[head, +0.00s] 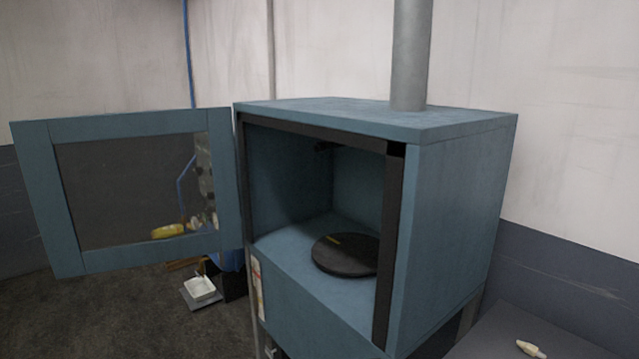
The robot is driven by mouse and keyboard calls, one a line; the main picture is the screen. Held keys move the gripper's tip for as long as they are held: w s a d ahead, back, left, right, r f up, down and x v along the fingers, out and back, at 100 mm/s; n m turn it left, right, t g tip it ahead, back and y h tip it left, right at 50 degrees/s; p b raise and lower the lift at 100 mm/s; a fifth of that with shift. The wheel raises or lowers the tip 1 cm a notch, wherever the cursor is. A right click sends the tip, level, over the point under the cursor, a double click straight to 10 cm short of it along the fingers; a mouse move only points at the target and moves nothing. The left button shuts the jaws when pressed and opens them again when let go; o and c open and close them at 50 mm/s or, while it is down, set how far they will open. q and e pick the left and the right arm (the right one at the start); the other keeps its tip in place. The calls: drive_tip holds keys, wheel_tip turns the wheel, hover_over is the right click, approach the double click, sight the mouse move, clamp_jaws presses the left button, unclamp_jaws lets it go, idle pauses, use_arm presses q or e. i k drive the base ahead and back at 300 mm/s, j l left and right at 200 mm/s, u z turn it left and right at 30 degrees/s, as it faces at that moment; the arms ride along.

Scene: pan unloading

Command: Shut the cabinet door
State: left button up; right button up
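The blue cabinet (450,220) stands right of the middle in the head view, with its front facing left and toward me. Its door (130,262) is a blue frame around a clear window. The door is hinged at the cabinet's left front edge and stands wide open to the left. Inside the cabinet a round black disc (340,262) with a small yellow mark lies on the blue floor. Neither of my grippers is in view, and nothing touches the door.
A grey pipe (411,55) rises from the cabinet top. A grey surface (500,325) with a small pale object (530,348) is at the lower right. A white container (200,288) and other items are on the dark floor (140,315) below the door.

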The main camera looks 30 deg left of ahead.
sight(35, 141)
drive_tip(key=j+z, duration=0.15)
drive_tip(key=j, duration=1.45)
